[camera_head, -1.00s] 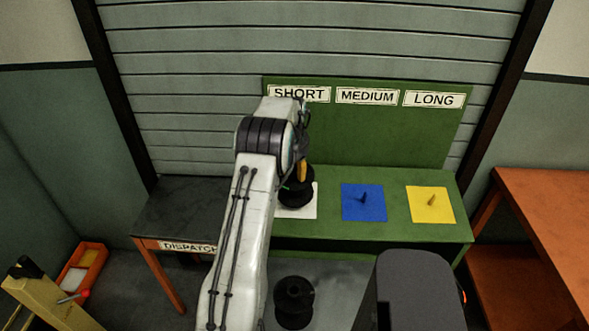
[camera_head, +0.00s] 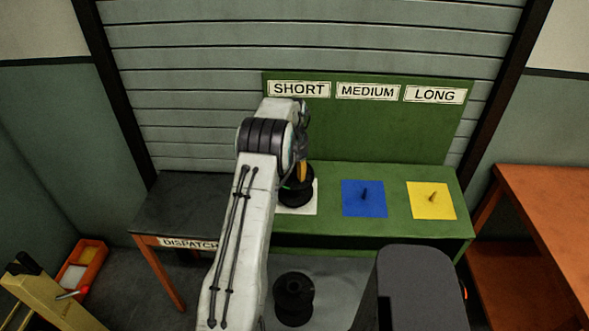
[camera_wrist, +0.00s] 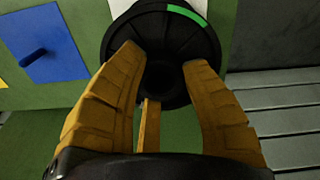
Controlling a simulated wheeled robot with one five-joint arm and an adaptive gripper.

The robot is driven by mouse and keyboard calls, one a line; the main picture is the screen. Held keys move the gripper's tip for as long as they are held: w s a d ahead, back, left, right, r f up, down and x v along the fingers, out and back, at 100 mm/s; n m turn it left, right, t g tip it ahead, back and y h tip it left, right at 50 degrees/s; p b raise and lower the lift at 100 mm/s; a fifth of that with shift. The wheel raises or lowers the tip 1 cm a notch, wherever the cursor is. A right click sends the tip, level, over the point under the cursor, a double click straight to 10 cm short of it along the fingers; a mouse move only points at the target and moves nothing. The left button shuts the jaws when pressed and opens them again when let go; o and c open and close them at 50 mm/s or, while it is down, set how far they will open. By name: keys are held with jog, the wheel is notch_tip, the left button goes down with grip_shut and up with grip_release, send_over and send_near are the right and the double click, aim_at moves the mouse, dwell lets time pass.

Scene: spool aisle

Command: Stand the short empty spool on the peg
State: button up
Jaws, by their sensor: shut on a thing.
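A black spool (camera_head: 296,192) is upright at the white square (camera_head: 313,205) under the SHORT sign (camera_head: 299,89). My gripper (camera_head: 301,172) is over it, partly hidden by my arm. In the wrist view the orange fingers of my gripper (camera_wrist: 162,62) close around the core of the black spool (camera_wrist: 160,30), which has a green mark on its flange. No thread shows on it. The peg of the white square is hidden by the spool, so I cannot tell whether the spool is around it or resting on the square.
A blue square (camera_head: 364,198) and a yellow square (camera_head: 432,200), each with a peg, lie to the right on the green bench (camera_head: 330,233). Another black spool (camera_head: 294,298) stands lower in front. A dark DISPATCH table (camera_head: 180,210) is left; an orange table (camera_head: 545,205) is right.

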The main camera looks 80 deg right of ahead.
jog(key=shift+d+f+b, duration=0.15)
jog(key=shift+f+b, duration=0.2)
jog(key=shift+f, duration=0.5)
jog(key=o, duration=1.3)
jog(key=shift+c, duration=0.2)
notch_tip(320, 180, up, 12)
jog(key=a, duration=0.2)
jog(key=shift+a, duration=0.15)
jog(key=shift+f, duration=0.15)
